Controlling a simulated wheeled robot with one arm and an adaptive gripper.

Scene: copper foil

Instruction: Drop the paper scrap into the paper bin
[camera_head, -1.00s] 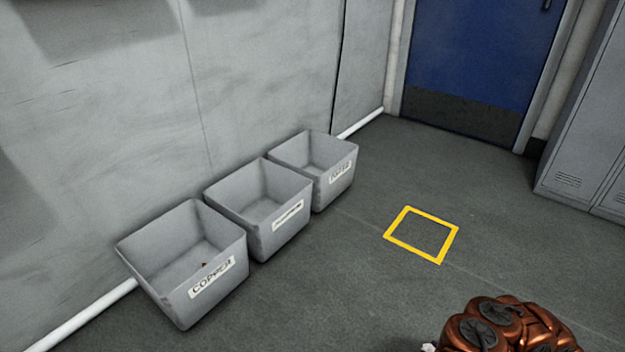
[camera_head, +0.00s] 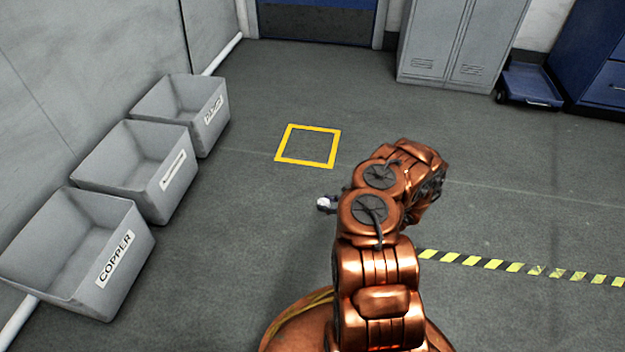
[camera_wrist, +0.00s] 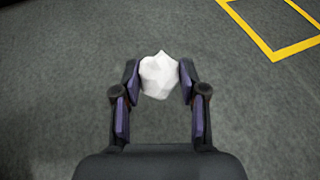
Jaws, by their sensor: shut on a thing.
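The paper scrap is a crumpled white lump (camera_wrist: 159,76) between the two fingertips of my gripper (camera_wrist: 159,82), which is shut on it. In the head view the scrap (camera_head: 323,203) is a small white spot left of my copper-coloured arm, over bare floor. Three grey open bins stand in a row along the left wall. The near one (camera_head: 78,278) reads COPPER. The labels on the middle bin (camera_head: 150,205) and the far bin (camera_head: 207,135) are too blurred to read surely. My gripper is apart from all the bins, to their right.
A yellow square outline (camera_head: 280,145) is on the floor beyond my gripper. A yellow-black striped line (camera_head: 500,265) runs across the floor at the right. Grey lockers (camera_head: 462,40) and a blue door (camera_head: 320,15) are at the back. The floor between arm and bins is clear.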

